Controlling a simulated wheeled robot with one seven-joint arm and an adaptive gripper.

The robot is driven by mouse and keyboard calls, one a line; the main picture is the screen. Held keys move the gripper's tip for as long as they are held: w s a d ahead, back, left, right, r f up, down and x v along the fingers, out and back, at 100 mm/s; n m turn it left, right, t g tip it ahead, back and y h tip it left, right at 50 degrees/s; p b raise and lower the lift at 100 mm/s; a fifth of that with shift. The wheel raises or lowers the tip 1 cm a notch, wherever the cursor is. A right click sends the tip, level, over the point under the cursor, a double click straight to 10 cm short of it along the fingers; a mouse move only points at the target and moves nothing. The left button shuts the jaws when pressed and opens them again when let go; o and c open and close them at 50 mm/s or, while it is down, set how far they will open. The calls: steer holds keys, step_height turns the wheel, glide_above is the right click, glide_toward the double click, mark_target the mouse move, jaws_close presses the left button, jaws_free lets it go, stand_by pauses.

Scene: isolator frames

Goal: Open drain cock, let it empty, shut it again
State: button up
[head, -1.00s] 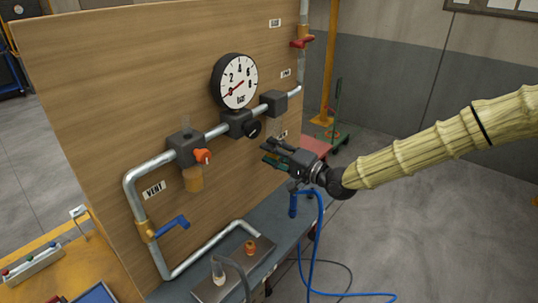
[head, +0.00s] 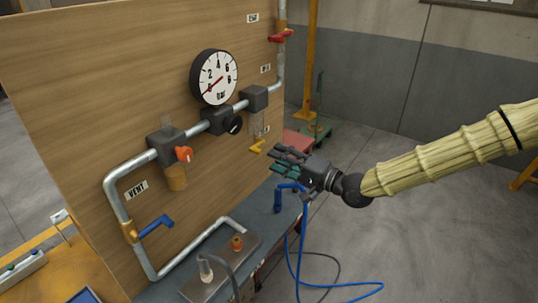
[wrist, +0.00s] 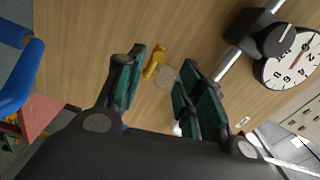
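The yellow lever of a small cock (head: 257,146) shows low on the right part of the wooden panel, below the pipe line. I take it to be the drain cock. In the wrist view the yellow lever (wrist: 154,62) lies ahead, between the directions of my fingers, beside a pale round shape. My gripper (head: 280,160) is just right of and below the lever in the head view, pointing at the panel. In the wrist view its green-padded fingers (wrist: 163,88) are apart with nothing between them. They do not appear to touch the lever.
A dial gauge (head: 213,77) sits on the pipe above left. A red lever (head: 281,36) is at upper right, a blue vent lever (head: 156,226) at lower left. A blue hose (head: 290,235) hangs below my gripper from the bench. The floor at right is clear.

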steer(key=shift+v, duration=1.5)
steer(key=s+f+g+h, duration=0.2)
steer(key=s+f, duration=0.3)
steer(key=f, duration=0.5)
steer(key=s+d+f+g+h, duration=0.1)
steer(key=s+f+h, duration=0.2)
steer(key=s+f, duration=0.55)
steer(key=s+f+g+h, duration=0.2)
steer(key=s+f, duration=0.1)
steer(key=f, duration=0.9)
steer(key=s+d+f+n+g+h, duration=0.1)
steer(key=s+d+f, duration=0.3)
steer(key=s, duration=0.4)
steer(key=s+d+f+n+g+h, duration=0.2)
steer(key=s+d+f+h, duration=0.2)
steer(key=s, duration=0.4)
steer(key=s+d+f+n+g+h, duration=0.1)
steer(key=s+d+f+g+h, duration=0.1)
steer(key=s+d+f, duration=0.3)
steer(key=s+d, duration=0.1)
steer(key=s, duration=0.2)
steer(key=shift+s+d+f+n+g+h, duration=0.3)
steer(key=shift+s+d+f+n, duration=0.1)
